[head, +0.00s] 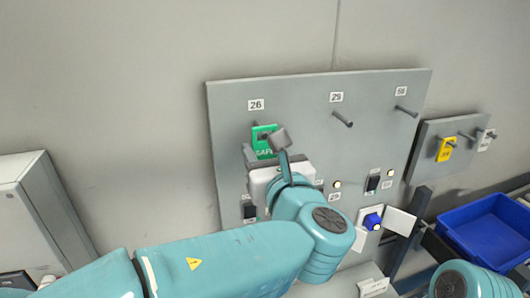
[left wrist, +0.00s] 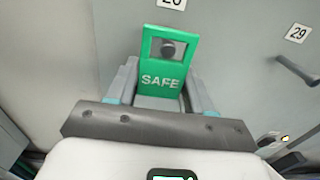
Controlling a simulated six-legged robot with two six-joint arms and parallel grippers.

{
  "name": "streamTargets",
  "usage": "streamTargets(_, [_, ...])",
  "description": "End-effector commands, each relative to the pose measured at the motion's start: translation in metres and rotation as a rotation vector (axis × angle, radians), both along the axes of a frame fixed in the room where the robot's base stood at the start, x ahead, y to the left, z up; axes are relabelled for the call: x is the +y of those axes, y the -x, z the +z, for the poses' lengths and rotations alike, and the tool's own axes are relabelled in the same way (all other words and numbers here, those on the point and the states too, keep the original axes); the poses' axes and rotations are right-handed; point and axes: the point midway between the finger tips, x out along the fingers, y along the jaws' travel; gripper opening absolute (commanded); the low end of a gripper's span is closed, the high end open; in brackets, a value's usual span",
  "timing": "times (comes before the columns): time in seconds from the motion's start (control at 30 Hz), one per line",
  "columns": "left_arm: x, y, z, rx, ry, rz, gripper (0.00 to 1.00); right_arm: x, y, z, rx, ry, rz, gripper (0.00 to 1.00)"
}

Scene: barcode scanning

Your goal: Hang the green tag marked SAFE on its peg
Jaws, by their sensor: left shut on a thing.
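The green tag (head: 263,153) marked SAFE is upright in front of the grey board (head: 300,115), just below the label 26 (head: 256,104). My left gripper (head: 265,148) is shut on the tag's lower part. In the left wrist view, the tag (left wrist: 160,80) sits between the two fingers, with its lettering facing the camera. The dark round end of a peg (left wrist: 168,48) shows in the tag's window. I cannot tell how far the peg passes through it. My right gripper is not in view.
Bare pegs stick out below label 29 (head: 343,119) and label 58 (head: 406,111). A smaller board at right holds a yellow tag (head: 446,149) and a white tag (head: 487,139). A blue bin (head: 487,231) and a blue knob (head: 372,221) are at lower right.

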Motion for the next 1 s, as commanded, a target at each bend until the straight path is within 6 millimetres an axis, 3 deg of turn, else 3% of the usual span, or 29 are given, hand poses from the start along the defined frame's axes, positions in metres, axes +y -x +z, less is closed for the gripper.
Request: streamTargets(1.0, [0.006, -0.017, 0.0, 0.0, 0.0, 0.0, 0.2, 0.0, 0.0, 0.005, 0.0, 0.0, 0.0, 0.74])
